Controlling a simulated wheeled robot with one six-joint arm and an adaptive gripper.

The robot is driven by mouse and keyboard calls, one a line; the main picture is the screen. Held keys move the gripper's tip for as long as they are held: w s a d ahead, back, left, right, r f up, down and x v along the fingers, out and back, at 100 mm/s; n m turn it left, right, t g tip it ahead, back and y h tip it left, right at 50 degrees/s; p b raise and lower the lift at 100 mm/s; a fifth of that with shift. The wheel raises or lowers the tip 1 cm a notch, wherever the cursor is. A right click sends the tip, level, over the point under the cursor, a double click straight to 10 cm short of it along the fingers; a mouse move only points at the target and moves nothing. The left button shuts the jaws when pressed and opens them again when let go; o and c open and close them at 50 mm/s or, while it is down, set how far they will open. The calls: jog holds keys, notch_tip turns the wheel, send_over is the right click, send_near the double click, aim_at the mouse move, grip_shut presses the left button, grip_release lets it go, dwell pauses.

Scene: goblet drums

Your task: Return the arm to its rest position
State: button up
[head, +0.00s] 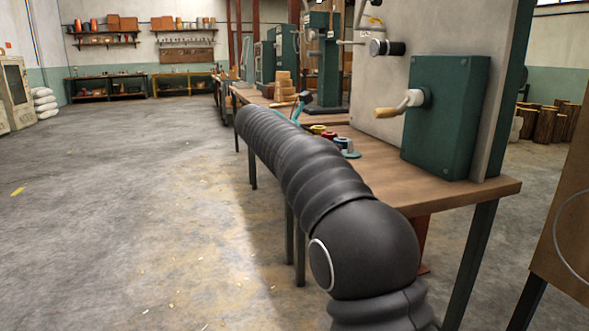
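My arm, in a black ribbed sleeve, reaches from the bottom right of the head view up and away to the left, along the front edge of a wooden workbench (470,188). Its far visible part is at the bench's left side, in front of the bench legs. My gripper cannot be made out beyond the far end of the sleeve, so whether it holds anything is hidden.
A green box (446,116) with a wooden-handled crank (400,105) stands on the bench. A wooden panel (570,215) stands at right.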

jog(key=s+a+f+m+g+y, duration=0.1)
jog(key=s+f+m+y, duration=0.15)
jog(key=f+m, duration=0.35)
jog(key=s+a+f+m+g+y, duration=0.2)
jog(key=s+f+m, duration=0.2)
jog(key=f, duration=0.5)
jog(key=s+d+f+m+y, duration=0.1)
jog(key=s+m, duration=0.4)
jog(key=s, duration=0.8)
jog(key=s+d+f+m+y+p, duration=0.1)
jog(key=s+d+m, duration=0.4)
jog(key=s, duration=0.8)
jog(key=s+d+f+m+y+p, duration=0.1)
jog(key=s+d+m+y, duration=0.3)
jog(key=s, duration=0.9)
jog(key=shift+d+f+m, duration=0.5)
jog(key=shift+f+m, duration=0.25)
jog(key=shift+m, duration=0.15)
